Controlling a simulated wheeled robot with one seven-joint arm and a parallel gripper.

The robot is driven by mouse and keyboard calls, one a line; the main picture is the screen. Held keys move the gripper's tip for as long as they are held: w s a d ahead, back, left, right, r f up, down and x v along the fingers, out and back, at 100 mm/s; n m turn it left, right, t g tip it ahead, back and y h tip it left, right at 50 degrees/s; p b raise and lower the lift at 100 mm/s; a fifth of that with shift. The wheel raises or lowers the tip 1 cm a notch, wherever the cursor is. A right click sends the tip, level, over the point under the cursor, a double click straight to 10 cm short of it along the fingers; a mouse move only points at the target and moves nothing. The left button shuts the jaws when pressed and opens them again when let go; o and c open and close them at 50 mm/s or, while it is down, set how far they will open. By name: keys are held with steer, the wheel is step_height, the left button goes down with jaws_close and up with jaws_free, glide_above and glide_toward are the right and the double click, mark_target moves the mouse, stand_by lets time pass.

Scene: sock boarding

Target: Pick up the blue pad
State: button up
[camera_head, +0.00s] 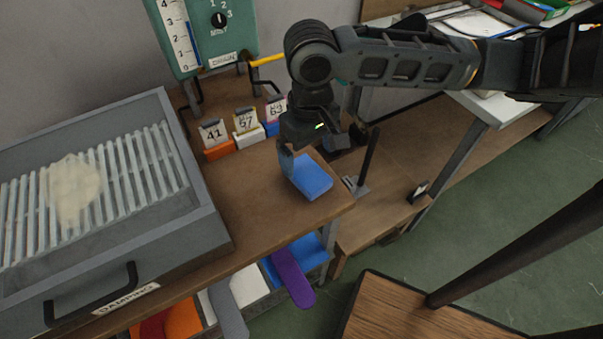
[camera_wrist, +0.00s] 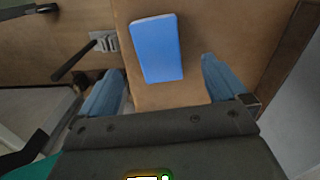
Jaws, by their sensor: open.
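The blue pad (camera_head: 313,180) is a flat blue block lying on the wooden bench top near its right corner. In the wrist view the blue pad (camera_wrist: 156,48) lies just beyond my fingertips, a little left of the middle between them. My gripper (camera_head: 290,160) is above the bench at the pad's left and back side in the head view. In the wrist view my gripper (camera_wrist: 158,78) has its two blue-grey fingers spread wide with nothing between them. One finger is mostly hidden in the head view.
Number cards in coloured holders (camera_head: 246,127) stand behind the pad. A grey damping tray (camera_head: 215,225) with slats fills the bench's left. A dark upright rod on a metal base (camera_head: 357,187) stands right of the pad. Coloured items (camera_head: 290,275) stick out of bins below the bench edge.

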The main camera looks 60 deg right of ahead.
mark_target(308, 173)
steer(key=f, duration=0.6)
steer(key=shift+w+d+f, duration=0.1)
steer(key=shift+d+f, duration=0.15)
steer(key=shift+f, duration=0.05)
steer(key=shift+c, duration=0.3)
steer(key=c, duration=1.1)
